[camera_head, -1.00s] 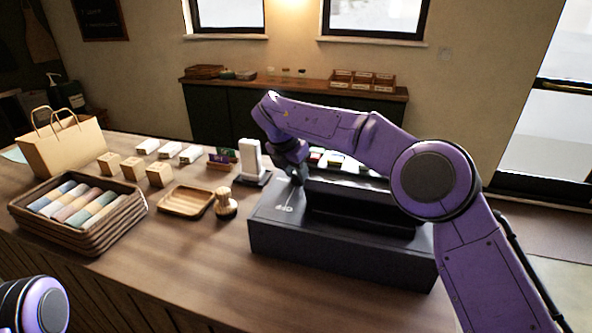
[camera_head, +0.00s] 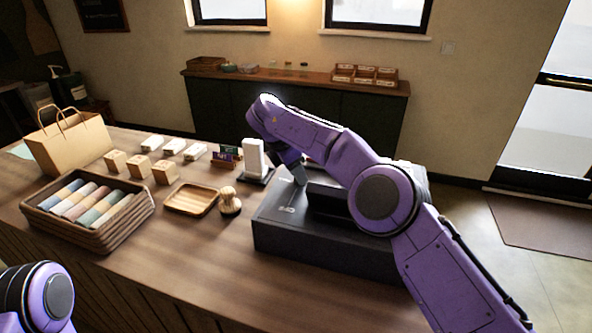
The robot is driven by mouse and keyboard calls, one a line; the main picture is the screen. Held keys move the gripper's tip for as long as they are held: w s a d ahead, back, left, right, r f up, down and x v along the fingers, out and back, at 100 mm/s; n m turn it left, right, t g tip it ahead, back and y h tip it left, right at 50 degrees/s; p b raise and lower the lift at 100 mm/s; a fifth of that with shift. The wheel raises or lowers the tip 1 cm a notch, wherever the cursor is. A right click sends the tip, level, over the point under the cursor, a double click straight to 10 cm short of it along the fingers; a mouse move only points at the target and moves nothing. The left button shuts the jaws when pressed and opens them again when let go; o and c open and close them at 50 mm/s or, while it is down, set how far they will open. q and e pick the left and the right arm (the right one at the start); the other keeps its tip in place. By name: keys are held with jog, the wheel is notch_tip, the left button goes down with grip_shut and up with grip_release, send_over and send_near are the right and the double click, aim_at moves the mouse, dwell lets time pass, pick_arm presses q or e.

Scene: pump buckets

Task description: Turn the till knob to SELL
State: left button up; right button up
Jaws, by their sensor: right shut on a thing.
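The till (camera_head: 320,243) is a dark grey box on the right part of the wooden counter, with a small pale marking on its top left. My right arm reaches in from the right across the till. My right gripper (camera_head: 299,180) points down at the till's top left corner and is shut on what I take to be the knob. The knob is hidden by the gripper, so its setting cannot be read. My left arm shows only as a joint at the lower left corner; its gripper is out of view.
Left of the till stand a white card terminal (camera_head: 255,158), a wooden stamp (camera_head: 229,202) and a wooden tray (camera_head: 191,199). Farther left are a basket (camera_head: 115,232) of coloured bars, small boxes and a paper bag (camera_head: 68,142). The front counter is clear.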

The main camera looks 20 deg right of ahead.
jog(key=shift+s+f, duration=0.1)
jog(key=shift+f, duration=0.25)
jog(key=o, duration=0.9)
jog(key=shift+o, duration=0.6)
jog(key=shift+d, duration=0.3)
jog(key=v, duration=0.3)
jog(key=shift+a, duration=0.1)
jog(key=p+v, duration=0.6)
jog(key=v, duration=0.1)
jog(key=shift+r, duration=0.3)
jog(key=shift+f, duration=0.1)
